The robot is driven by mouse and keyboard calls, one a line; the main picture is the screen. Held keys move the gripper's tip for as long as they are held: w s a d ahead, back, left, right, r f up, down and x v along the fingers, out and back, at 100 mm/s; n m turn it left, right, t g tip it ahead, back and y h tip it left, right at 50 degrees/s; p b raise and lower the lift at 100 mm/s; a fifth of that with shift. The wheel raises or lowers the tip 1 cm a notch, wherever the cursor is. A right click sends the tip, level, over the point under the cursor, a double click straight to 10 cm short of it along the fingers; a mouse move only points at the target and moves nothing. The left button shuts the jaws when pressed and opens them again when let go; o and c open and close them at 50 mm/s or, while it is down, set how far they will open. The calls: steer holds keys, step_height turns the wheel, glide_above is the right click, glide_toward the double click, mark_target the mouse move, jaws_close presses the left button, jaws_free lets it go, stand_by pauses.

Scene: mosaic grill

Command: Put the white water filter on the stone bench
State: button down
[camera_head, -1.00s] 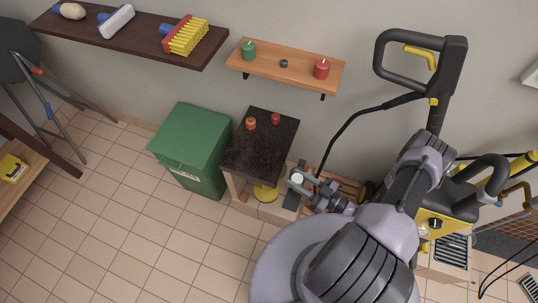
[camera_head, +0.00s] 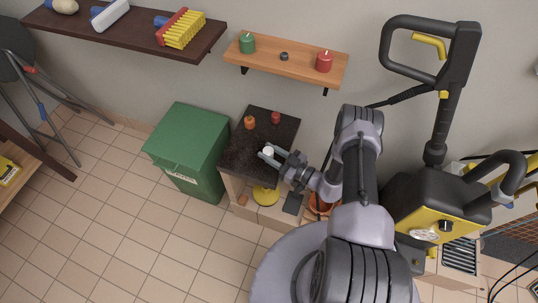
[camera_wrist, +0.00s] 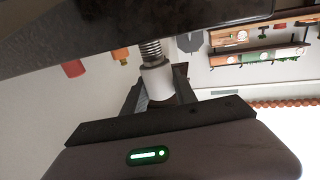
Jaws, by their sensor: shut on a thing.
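The white water filter (camera_head: 268,151) is between the fingers of my gripper (camera_head: 272,156), over the front right part of the dark stone bench (camera_head: 238,160). In the wrist view the filter (camera_wrist: 157,82) is a short white cylinder with a ribbed metal part on one end. My gripper's dark fingers are shut on it from both sides. The ribbed end points to the dark speckled bench surface (camera_wrist: 60,35). I cannot tell whether the filter touches the bench or hangs just above it.
An orange jar (camera_head: 250,122) and a red jar (camera_head: 275,117) stand at the back of the bench. A green bin (camera_head: 188,145) stands to its left. A wooden shelf with candles (camera_head: 290,62) hangs above. A yellow-black pressure washer (camera_head: 430,212) is at the right.

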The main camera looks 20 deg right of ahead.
steer(key=shift+r, duration=0.1)
steer(key=shift+f, duration=0.25)
steer(key=c, duration=1)
jaws_free()
steer(key=shift+r, duration=0.1)
steer(key=shift+r+p, duration=0.15)
steer(key=shift+p, duration=0.4)
steer(key=f+p+v, duration=0.1)
steer(key=p+v, duration=0.1)
steer(key=v, duration=1.5)
steer(key=shift+s, duration=0.25)
